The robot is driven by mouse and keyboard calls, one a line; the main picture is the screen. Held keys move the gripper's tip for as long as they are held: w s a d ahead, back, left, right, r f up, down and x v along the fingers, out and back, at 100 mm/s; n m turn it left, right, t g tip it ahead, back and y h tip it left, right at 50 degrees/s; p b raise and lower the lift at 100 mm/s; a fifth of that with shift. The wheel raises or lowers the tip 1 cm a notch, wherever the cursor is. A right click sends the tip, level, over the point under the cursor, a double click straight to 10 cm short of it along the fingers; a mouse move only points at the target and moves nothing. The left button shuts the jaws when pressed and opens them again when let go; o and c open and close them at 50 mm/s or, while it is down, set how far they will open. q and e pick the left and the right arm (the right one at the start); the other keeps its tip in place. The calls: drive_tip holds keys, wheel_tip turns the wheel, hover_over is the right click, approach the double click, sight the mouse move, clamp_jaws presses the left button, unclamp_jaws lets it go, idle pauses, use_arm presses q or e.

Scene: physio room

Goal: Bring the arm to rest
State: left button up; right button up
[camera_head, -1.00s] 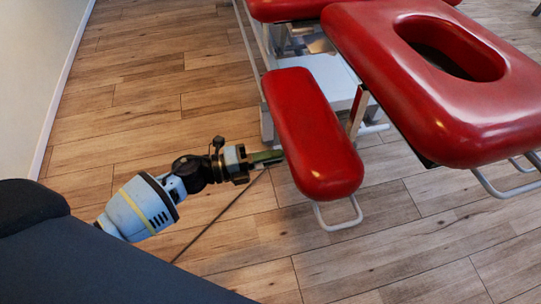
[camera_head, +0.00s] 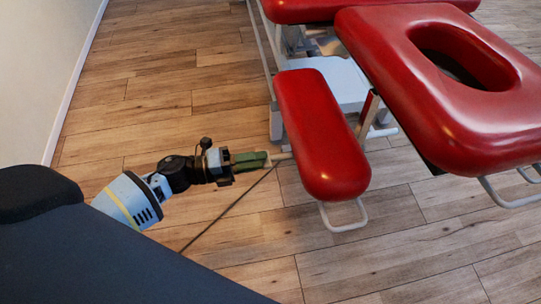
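My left arm comes in low from the left, and its gripper (camera_head: 229,167) points right at a green grip (camera_head: 250,160). The grip ends in a short pale rod that reaches the side of the red padded armrest (camera_head: 320,135). The gripper's two short dark fingers look apart, at the left end of the grip. I cannot tell whether they touch it. The armrest hides the far end of the rod. My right gripper is not in view.
A red treatment table (camera_head: 440,85) with a face hole fills the right side, its pale metal frame below. A thin dark line, cord or shadow, runs across the wooden floor (camera_head: 150,95). A wall (camera_head: 40,70) stands at the left. The floor left of the armrest is mostly clear.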

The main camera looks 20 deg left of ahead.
use_arm(q)
drive_tip(key=shift+v, duration=1)
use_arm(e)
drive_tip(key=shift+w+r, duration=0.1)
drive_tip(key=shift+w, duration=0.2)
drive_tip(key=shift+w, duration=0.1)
